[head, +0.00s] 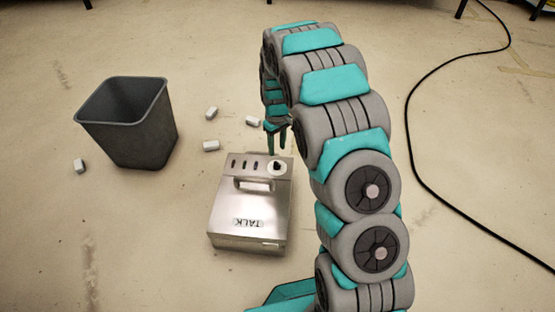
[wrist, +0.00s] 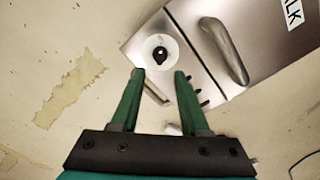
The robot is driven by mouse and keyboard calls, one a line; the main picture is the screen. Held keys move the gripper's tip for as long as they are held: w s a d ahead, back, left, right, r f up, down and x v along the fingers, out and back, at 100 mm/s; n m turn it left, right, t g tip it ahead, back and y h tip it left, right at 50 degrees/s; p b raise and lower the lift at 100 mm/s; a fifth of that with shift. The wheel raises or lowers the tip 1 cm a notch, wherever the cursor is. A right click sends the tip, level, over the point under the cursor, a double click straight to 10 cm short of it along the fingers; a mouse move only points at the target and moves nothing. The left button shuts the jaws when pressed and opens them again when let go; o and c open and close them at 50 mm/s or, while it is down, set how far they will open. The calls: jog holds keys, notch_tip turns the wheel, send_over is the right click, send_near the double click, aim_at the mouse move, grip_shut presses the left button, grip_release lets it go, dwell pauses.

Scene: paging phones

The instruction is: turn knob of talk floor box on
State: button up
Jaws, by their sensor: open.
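The talk floor box (head: 236,214) is a silver metal box on the floor, with a TALK label upside down in the head view. A black knob (head: 277,166) on a round white plate sits at its far right corner. The wrist view shows the knob (wrist: 160,55) just beyond my fingertips, roughly centred between them. My gripper (head: 276,150) has green fingers, open and empty, pointing down near the knob. It also shows in the wrist view (wrist: 157,74). I cannot tell the exact height of the fingertips over the knob.
A raised handle (wrist: 226,50) stands on the box beside the knob. A dark grey bin (head: 139,137) stands to the left. A black cable (head: 407,125) curves along the right. The left foreground floor is clear.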

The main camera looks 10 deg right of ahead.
aim_at(277, 163)
notch_tip(277, 163, down, 7)
jog(key=shift+f+b, duration=0.1)
jog(key=shift+b, duration=0.35)
jog(key=shift+c, duration=0.2)
grip_shut()
